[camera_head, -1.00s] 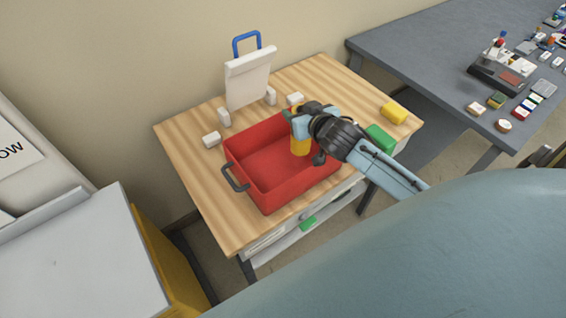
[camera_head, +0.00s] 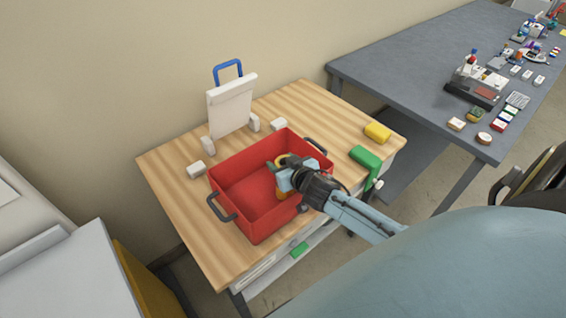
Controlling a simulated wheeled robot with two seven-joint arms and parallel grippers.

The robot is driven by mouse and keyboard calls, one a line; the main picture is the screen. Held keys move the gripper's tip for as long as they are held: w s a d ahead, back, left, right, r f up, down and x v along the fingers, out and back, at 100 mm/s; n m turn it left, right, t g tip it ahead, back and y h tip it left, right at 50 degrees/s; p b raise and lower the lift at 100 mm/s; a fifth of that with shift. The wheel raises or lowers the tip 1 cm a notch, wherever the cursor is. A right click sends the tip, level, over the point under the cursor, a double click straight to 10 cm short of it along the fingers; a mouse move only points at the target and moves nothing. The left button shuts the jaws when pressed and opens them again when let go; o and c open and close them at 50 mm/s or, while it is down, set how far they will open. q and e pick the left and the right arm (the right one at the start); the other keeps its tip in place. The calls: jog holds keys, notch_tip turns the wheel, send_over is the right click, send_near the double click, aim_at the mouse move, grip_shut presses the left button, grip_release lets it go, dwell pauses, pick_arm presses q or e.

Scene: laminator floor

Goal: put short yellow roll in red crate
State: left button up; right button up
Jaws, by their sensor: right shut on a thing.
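The red crate (camera_head: 236,232) stands on the wooden table, open at the top, with dark handles at its ends. My right gripper (camera_head: 280,178) reaches into the right part of the crate from the right. My left gripper is not in view.
A grey table (camera_head: 400,66) with many small items stands at the right.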

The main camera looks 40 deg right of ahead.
jog(key=shift+f, duration=0.1)
jog(key=o, duration=1.5)
jog(key=shift+r, duration=0.25)
jog(key=v, duration=1.2)
jog(key=shift+f, duration=0.1)
